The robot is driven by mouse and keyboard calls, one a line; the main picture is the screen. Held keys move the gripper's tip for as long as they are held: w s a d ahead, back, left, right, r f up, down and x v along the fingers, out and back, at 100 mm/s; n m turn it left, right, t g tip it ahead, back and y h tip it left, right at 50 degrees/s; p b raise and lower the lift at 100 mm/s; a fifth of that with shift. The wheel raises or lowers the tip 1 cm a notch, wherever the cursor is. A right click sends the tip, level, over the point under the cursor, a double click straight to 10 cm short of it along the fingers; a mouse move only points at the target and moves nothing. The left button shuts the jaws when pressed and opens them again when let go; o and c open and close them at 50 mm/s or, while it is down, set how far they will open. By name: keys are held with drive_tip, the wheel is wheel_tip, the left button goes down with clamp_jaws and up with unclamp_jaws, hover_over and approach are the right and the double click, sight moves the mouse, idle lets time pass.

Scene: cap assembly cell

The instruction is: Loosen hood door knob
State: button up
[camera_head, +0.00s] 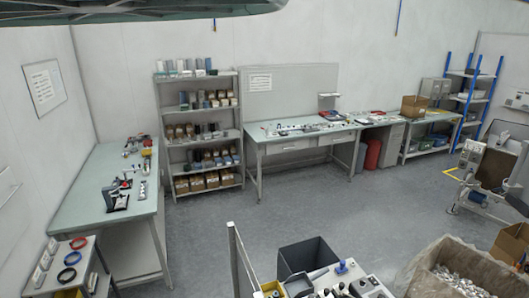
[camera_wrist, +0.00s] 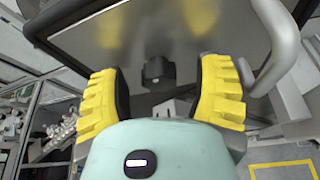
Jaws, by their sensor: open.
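In the wrist view a dark knob-like part (camera_wrist: 158,72) sits on the lower part of a grey metal panel (camera_wrist: 175,30), which looks like the hood door. My gripper (camera_wrist: 161,76) has two ribbed yellow fingers spread wide, one on each side of the knob in the picture. Nothing is held between them. I cannot tell how far the fingertips are from the knob, and no contact shows. The gripper is not in the head view, and I cannot make out the knob there.
A thick grey bar handle (camera_wrist: 283,50) curves close to the right finger. The head view shows a machine (camera_head: 497,160) at the right, a box of metal parts (camera_head: 420,272) at the front, a workbench (camera_head: 285,138) and shelves (camera_head: 200,115). The middle floor is clear.

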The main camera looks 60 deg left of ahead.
clamp_jaws()
idle(0.6)
drive_tip(key=b, duration=0.2)
drive_tip(key=shift+f+b, duration=0.2)
drive_tip(key=shift+b, duration=0.2)
